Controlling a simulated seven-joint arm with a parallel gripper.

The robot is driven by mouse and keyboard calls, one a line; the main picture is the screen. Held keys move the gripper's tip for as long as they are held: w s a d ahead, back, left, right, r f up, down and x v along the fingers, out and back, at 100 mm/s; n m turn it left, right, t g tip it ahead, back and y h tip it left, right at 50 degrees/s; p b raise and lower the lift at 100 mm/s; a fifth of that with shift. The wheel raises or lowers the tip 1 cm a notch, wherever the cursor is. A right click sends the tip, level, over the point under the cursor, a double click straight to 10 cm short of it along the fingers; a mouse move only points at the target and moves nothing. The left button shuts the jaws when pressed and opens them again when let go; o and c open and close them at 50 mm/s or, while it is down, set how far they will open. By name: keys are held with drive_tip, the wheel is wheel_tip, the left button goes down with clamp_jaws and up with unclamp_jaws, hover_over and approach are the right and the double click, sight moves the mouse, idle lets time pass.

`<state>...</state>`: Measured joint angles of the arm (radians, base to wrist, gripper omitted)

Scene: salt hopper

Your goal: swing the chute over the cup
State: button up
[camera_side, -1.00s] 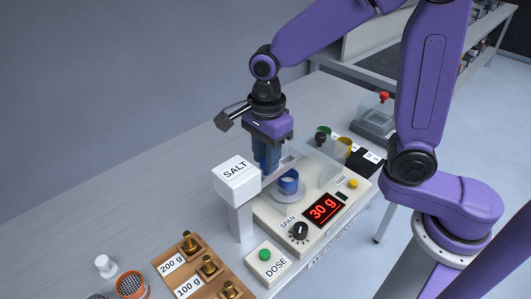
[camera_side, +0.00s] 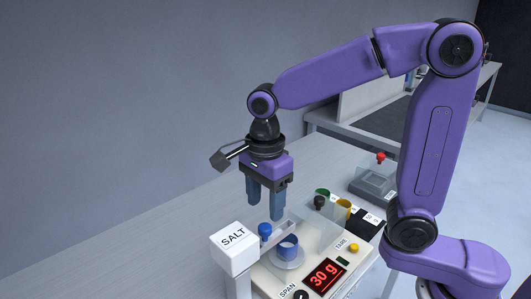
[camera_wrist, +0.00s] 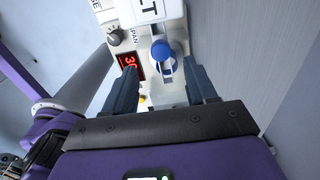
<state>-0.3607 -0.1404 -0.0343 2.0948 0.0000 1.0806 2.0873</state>
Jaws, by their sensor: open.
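The white SALT hopper (camera_side: 234,247) stands beside the scale. Its grey chute (camera_side: 281,231) reaches out to the right, with a blue knob (camera_side: 265,230) on it. The blue cup (camera_side: 288,246) stands on the scale's round pan. The chute's free end shows just above and behind the cup's rim in the side view; I cannot tell whether it is exactly over the cup. My gripper (camera_side: 265,211) is open and empty, above the knob and apart from it. In the wrist view the knob (camera_wrist: 160,49) lies between my fingers, partly covering the chute (camera_wrist: 165,68).
The scale display (camera_side: 325,274) reads 30 g. A clear shield (camera_side: 318,228) stands behind the pan. Green and yellow cups (camera_side: 342,211) and a grey box with a red knob (camera_side: 380,158) lie farther back. The bench left of the hopper is clear.

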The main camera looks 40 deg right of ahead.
sight(268, 227)
wheel_tip(268, 227, up, 12)
idle(0.4)
drive_tip(key=shift+f, duration=0.1)
drive_tip(key=s+d+f+n, duration=0.6)
drive_tip(key=s+f+n, duration=0.2)
drive_tip(key=n, duration=0.7)
drive_tip(key=s+d+f+n, duration=0.6)
drive_tip(key=s+n, duration=0.5)
drive_tip(key=n, duration=0.4)
drive_tip(key=shift+s+f+n, duration=0.3)
drive_tip(key=shift+f+n, duration=0.1)
drive_tip(key=shift+f, duration=0.5)
